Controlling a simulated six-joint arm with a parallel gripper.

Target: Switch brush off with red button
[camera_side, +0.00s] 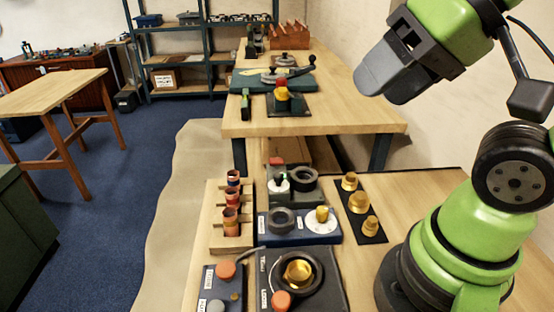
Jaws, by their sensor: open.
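My gripper (382,86) is high at the upper right, well above the bench and apart from everything on it. Its grey fingers point down and left with nothing seen between them. A grey machine (292,196) with dark round parts and a white-topped knob stands at the back of the near bench. A small red part (276,161) shows at its rear. Two orange-red round buttons sit at the front: one (225,270) on a dark box at the left, another (281,300) on a black plate. I cannot tell which device is the brush or whether it is running.
A wooden rack (216,246) holds several copper fittings. A blue box (268,240) bears a dark ring and a white dial. A black strip (371,240) holds brass fittings. A black plate with a brass cup (298,271) is in front. A second bench (350,118) stands behind.

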